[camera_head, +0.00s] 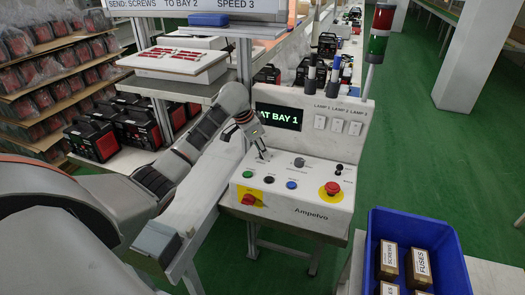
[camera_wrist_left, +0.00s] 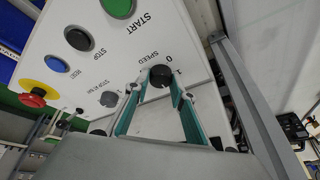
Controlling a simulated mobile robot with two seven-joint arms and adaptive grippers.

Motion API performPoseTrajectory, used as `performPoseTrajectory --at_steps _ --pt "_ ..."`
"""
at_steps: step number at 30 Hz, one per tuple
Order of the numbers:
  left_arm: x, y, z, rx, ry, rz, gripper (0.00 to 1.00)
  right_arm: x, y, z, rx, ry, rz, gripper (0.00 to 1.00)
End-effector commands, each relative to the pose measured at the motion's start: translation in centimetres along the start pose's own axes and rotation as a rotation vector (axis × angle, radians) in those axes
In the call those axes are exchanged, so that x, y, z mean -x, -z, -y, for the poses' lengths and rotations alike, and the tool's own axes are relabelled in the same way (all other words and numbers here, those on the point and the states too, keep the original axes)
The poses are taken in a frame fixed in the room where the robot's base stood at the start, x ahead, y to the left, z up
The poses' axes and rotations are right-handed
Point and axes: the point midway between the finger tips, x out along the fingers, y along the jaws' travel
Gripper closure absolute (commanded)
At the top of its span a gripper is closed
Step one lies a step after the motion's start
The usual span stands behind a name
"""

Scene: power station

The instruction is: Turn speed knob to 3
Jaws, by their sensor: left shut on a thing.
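The black speed knob (camera_wrist_left: 159,76) sits on the white control panel (camera_head: 318,208), with the word SPEED and the marks 0 and 1 visible beside it in the wrist view. My left gripper (camera_wrist_left: 156,88) has its two teal-lined fingers on either side of the knob and is shut on it. In the head view the left gripper (camera_head: 263,154) reaches down to the panel's upper left and mostly hides the knob. The knob's exact setting is hard to read. A sign (camera_head: 215,5) at the top reads SPEED 3. My right gripper is not in view.
Near the knob are a green button (camera_head: 247,174), a black button (camera_head: 268,179), a blue button (camera_head: 291,185), a grey knob (camera_head: 299,162) and a red mushroom button (camera_head: 332,188). The screen (camera_head: 279,116) reads AT BAY 1. A blue crate (camera_head: 452,270) holds labelled boxes.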

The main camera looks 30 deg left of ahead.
Motion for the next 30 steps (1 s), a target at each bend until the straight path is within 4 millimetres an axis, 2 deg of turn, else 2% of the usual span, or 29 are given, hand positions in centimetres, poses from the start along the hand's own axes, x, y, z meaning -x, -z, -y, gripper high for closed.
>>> performPoseTrajectory --at_steps 12,13,14,15,25,30 --pt "0.0 0.0 0.1 -0.006 0.000 0.000 0.98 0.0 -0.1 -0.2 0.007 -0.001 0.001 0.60" --pt "0.0 0.0 0.1 -0.006 0.000 0.000 0.71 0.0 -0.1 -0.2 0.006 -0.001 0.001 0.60" --pt "0.0 0.0 0.1 -0.006 0.000 0.000 0.63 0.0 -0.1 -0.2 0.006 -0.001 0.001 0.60" --pt "0.0 0.0 0.1 -0.006 0.000 0.000 0.59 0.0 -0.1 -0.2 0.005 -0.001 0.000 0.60" --pt "0.1 0.0 0.1 -0.005 -0.001 0.000 0.59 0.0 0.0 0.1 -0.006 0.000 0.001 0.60" --pt "1.6 0.0 0.1 -0.006 0.001 -0.001 0.59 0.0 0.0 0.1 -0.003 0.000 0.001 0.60"
